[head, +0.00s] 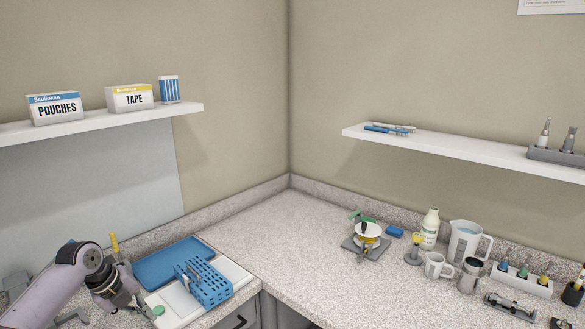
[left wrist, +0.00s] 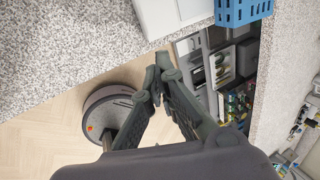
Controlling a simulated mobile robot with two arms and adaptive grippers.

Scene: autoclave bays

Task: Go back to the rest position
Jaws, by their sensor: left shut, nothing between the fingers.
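My left arm comes in at the lower left of the head view. Its gripper (head: 146,308) is low, beside the left edge of the white tray with the blue basket. In the left wrist view the gripper (left wrist: 157,72) has its fingertips together, with nothing between them. It points toward the counter edge, with floor visible beyond the fingers. My right gripper is in neither view.
A blue perforated basket (head: 208,284) and blue tray (head: 168,262) lie near the arm on the counter (head: 285,235). A white mug (head: 437,267), pitcher (head: 466,240) and bottle (head: 430,226) stand at right. The counter's corner area is clear.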

